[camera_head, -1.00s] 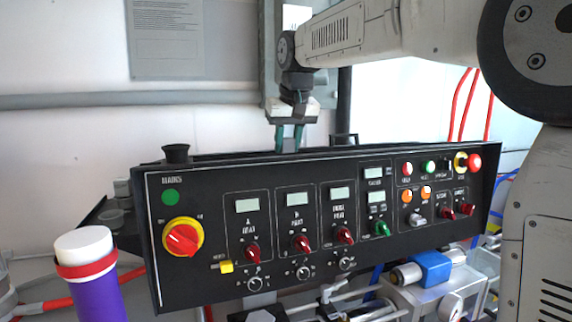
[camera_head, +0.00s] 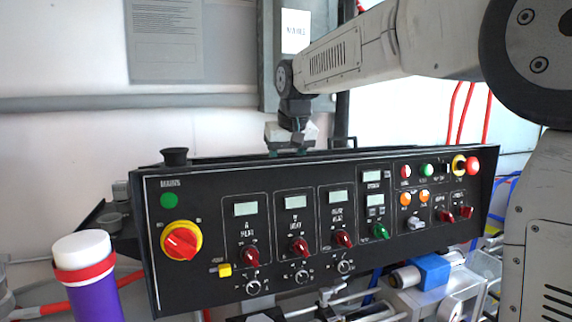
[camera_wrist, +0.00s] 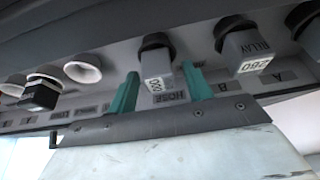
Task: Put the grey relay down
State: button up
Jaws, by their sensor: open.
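My gripper (camera_head: 290,152) is lowered behind the top edge of the black control panel (camera_head: 215,285). In the wrist view its two green fingers (camera_wrist: 160,70) are open. A grey relay (camera_wrist: 156,64) with a white number label stands between them, its far end at a black round socket. A gap shows on each side of the relay, so the fingers appear not to grip it. A printed "HOSE" label lies below it. The relay is hidden behind the panel in the head view.
Another grey relay (camera_wrist: 243,50) stands to the right in the wrist view, with part of one more at the right edge. A black block (camera_wrist: 40,93) and white-rimmed round openings (camera_wrist: 82,68) are to the left. A purple cylinder (camera_head: 92,302) stands left of the panel.

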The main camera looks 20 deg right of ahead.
jog(key=v, duration=1.2)
jog(key=shift+s, duration=0.1)
